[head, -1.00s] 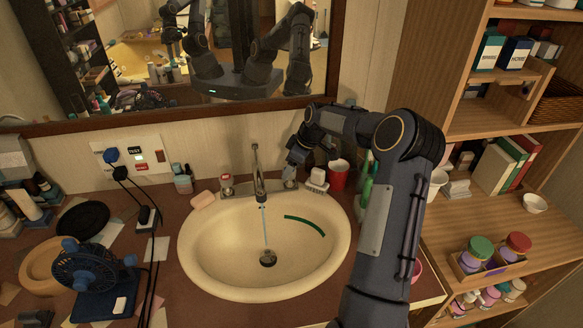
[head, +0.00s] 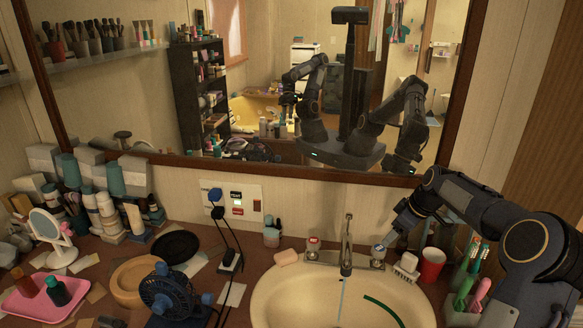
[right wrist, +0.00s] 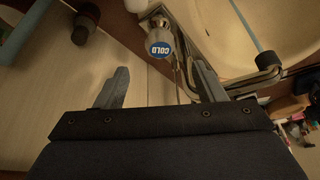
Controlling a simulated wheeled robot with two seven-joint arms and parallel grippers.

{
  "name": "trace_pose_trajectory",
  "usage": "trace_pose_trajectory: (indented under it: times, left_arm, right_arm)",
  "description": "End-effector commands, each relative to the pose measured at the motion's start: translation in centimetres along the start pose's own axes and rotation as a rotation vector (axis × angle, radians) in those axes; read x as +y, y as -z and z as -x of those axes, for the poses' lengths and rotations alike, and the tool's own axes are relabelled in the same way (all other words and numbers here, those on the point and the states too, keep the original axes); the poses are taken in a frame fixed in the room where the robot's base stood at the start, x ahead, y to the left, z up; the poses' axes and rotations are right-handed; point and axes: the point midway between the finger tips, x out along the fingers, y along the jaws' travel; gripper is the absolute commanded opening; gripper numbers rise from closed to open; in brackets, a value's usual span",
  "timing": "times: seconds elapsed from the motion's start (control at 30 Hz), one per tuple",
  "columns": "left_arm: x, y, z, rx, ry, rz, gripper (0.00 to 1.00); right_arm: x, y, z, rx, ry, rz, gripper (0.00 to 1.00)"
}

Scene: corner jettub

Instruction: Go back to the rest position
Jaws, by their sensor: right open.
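My right gripper (head: 386,243) is at the back right of the sink, by the cold tap handle (head: 378,256). In the right wrist view the jaws (right wrist: 158,85) are open and empty. The tap handle with its blue COLD label (right wrist: 160,48) shows ahead of the gap between the fingers. In the head view it is too small to tell whether a finger touches the handle.
A thin bluish stream runs from the faucet (head: 347,245) into the sink (head: 275,300). A red cup (head: 432,264), a nail brush (head: 406,266) and green and pink bottles crowd the right. A blue fan (head: 168,295) and a make-up mirror (head: 48,228) stand left.

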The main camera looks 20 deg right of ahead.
Motion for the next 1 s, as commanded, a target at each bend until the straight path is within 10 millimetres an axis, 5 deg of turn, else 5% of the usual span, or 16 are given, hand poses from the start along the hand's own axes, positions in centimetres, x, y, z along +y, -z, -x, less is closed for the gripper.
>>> trace_pose_trajectory:
  times: [0.17, 0.27, 0.43, 0.7, 0.83, 1.0]
  left_arm:
    - [0.0, 0.0, 0.0, 0.0, 0.0, 0.0, 0.36]
    - [0.0, 0.0, 0.0, 0.0, 0.0, 0.0, 0.36]
    - [0.0, 0.0, 0.0, 0.0, 0.0, 0.0, 0.36]
    - [0.0, 0.0, 0.0, 0.0, 0.0, 0.0, 0.36]
    - [0.0, 0.0, 0.0, 0.0, 0.0, 0.0, 0.36]
    - [0.0, 0.0, 0.0, 0.0, 0.0, 0.0, 0.36]
  right_arm:
    - [-1.6, 0.8, 1.1, -0.003, -0.004, -0.003, 0.63]
    - [-5.3, 2.1, 3.3, -0.006, -0.014, -0.023, 0.63]
    - [-14.9, 2.4, 7.9, 0.002, -0.037, -0.125, 0.63]
    - [-29.1, -3.8, 11.1, 0.09, -0.009, -0.388, 0.63]
    - [-34.1, -7.3, 10.5, 0.137, 0.044, -0.511, 0.63]
    - [-37.8, -10.1, 9.2, 0.171, 0.108, -0.611, 0.63]
